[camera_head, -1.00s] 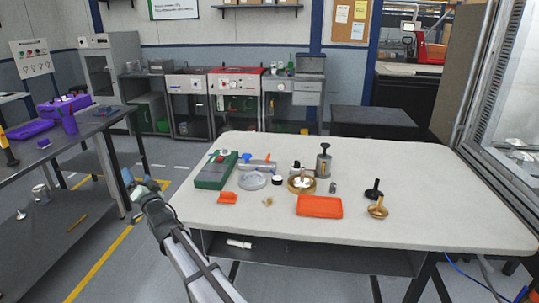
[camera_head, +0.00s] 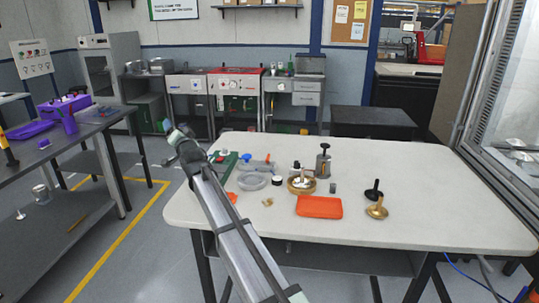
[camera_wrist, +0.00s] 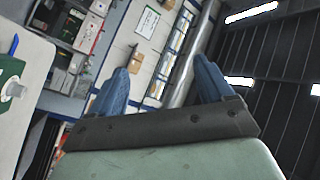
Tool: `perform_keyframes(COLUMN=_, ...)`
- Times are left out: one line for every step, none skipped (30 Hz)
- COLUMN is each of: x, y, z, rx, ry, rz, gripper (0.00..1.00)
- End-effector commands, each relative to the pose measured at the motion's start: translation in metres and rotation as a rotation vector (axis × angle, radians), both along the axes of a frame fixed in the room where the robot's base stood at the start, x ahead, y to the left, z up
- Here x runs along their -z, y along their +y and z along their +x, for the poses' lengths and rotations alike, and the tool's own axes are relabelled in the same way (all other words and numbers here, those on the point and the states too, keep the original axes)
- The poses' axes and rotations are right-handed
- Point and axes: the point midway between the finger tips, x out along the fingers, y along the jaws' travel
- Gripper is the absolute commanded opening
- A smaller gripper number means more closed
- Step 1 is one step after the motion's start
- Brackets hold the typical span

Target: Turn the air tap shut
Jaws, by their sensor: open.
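What looks like the air tap is a grey metal fitting (camera_head: 262,166) with a blue handle (camera_head: 246,157), lying near the back left of the white table (camera_head: 400,232). A small blue piece also shows at the left edge of the wrist view (camera_wrist: 14,45). My gripper (camera_head: 172,130) is raised at the table's left side, to the left of the tap and clear of it. In the wrist view my gripper (camera_wrist: 160,75) has its two blue fingers spread, with nothing between them.
A green box (camera_head: 226,160) with buttons stands left of the tap, partly hidden by my arm. A clear round dish (camera_head: 252,181), brass bowl (camera_head: 301,185), orange tray (camera_head: 319,207) and dark plunger-topped cylinder (camera_head: 323,162) are nearby. The table's right front is clear.

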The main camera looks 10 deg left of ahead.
Motion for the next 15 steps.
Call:
perform_keyframes(x=0.002, y=-0.006, z=0.014, rx=0.018, ry=0.007, rz=-0.051, gripper=0.81)
perform_keyframes(x=0.004, y=-0.010, z=0.021, rx=0.027, ry=0.012, rz=-0.086, gripper=0.81)
perform_keyframes(x=0.008, y=-0.016, z=0.031, rx=0.038, ry=0.019, rz=-0.137, gripper=0.81)
perform_keyframes(x=0.011, y=-0.022, z=0.039, rx=0.047, ry=0.025, rz=-0.180, gripper=0.81)
perform_keyframes(x=0.013, y=-0.028, z=0.048, rx=0.054, ry=0.031, rz=-0.226, gripper=0.81)
perform_keyframes(x=0.017, y=-0.037, z=0.061, rx=0.061, ry=0.042, rz=-0.294, gripper=0.81)
perform_keyframes(x=0.020, y=-0.044, z=0.070, rx=0.064, ry=0.050, rz=-0.350, gripper=0.81)
perform_keyframes(x=0.023, y=-0.053, z=0.080, rx=0.066, ry=0.058, rz=-0.410, gripper=0.81)
perform_keyframes(x=0.028, y=-0.065, z=0.092, rx=0.061, ry=0.070, rz=-0.491, gripper=0.81)
perform_keyframes(x=0.031, y=-0.074, z=0.101, rx=0.055, ry=0.080, rz=-0.551, gripper=0.81)
perform_keyframes(x=0.035, y=-0.083, z=0.109, rx=0.045, ry=0.089, rz=-0.612, gripper=0.81)
perform_keyframes(x=0.039, y=-0.097, z=0.118, rx=0.027, ry=0.101, rz=-0.690, gripper=0.81)
perform_keyframes(x=0.041, y=-0.106, z=0.125, rx=0.009, ry=0.107, rz=-0.748, gripper=0.81)
perform_keyframes(x=0.043, y=-0.116, z=0.130, rx=-0.012, ry=0.115, rz=-0.804, gripper=0.81)
perform_keyframes(x=0.046, y=-0.129, z=0.138, rx=-0.044, ry=0.123, rz=-0.879, gripper=0.81)
